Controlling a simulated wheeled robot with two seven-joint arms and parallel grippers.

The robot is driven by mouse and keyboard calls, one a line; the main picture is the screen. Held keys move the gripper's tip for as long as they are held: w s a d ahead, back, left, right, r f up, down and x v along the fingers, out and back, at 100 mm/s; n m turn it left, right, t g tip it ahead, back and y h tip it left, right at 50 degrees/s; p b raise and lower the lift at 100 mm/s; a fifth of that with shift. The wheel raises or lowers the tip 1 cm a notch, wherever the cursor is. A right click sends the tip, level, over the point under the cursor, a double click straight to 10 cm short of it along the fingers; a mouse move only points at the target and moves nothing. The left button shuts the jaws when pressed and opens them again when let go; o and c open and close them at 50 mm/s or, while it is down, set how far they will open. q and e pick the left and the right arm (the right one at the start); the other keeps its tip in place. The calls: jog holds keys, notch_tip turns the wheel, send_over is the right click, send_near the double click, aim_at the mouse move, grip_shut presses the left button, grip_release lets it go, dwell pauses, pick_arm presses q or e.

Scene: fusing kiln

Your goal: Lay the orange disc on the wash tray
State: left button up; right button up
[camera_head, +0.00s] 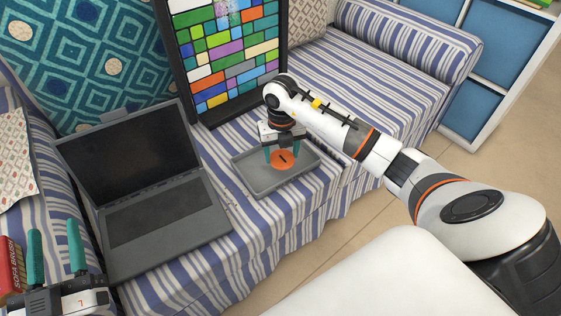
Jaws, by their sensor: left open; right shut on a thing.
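The orange disc (282,160), with a dark mark on its face, is between the teal fingers of my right gripper (282,152). That gripper is shut on it, pointing down over the grey wash tray (258,186). I cannot tell whether the disc touches the tray floor or hangs just above it. The tray is shallow and rectangular and sits on the striped sofa; the gripper and arm hide part of its far side. My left gripper (54,256) is open and empty at the lower left, far from the tray.
An open dark laptop (160,210) stands left of the tray. A colourful stained-glass panel (225,50) leans behind it. A red sofa brush box (10,268) is beside my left gripper. The striped sofa seat (345,85) is clear behind my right arm. Blue cubbies (500,50) stand at the right.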

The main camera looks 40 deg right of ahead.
aim_at(282, 157)
jog(key=shift+f, duration=0.45)
pick_arm(q)
jog(key=s+r+t+h+b, duration=0.1)
jog(key=s+r+t, duration=0.2)
jog(key=r+t, duration=0.1)
jog(key=shift+r+h, duration=0.3)
jog(key=shift+r, duration=0.3)
pick_arm(e)
jog(key=shift+f, duration=1.85)
pick_arm(q)
jog(key=shift+s, duration=0.1)
pick_arm(e)
jog(key=o, duration=1)
jog(key=shift+f, duration=0.1)
pick_arm(q)
jog(key=shift+r, duration=0.1)
